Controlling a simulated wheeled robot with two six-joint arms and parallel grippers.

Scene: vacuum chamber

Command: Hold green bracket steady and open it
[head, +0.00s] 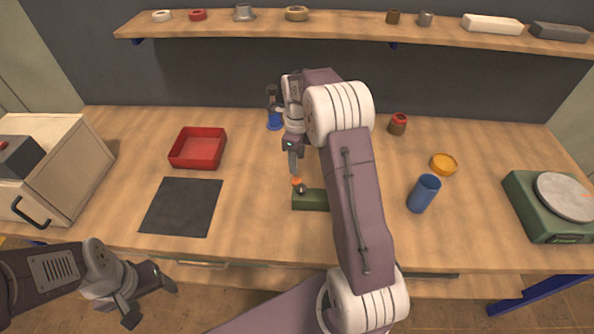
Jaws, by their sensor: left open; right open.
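The green bracket (308,201) is a low block on the table near its front middle. Its right part is hidden behind my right arm. A small dark round part and an orange piece (297,182) sit at its left end. My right gripper (281,128) is open, just behind the bracket, with one finger hanging toward the orange piece; I cannot tell if they touch. My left gripper (151,297) is open and empty, in front of the table's front edge, well left of the bracket.
A blue object (274,121) stands by my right gripper, partly hidden. A red tray (197,161) and dark mat (181,207) lie left. A blue cup (423,194), orange dish (443,164), red-topped jar (398,124) and green scale (548,209) are right. A shelf (345,25) spans the back.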

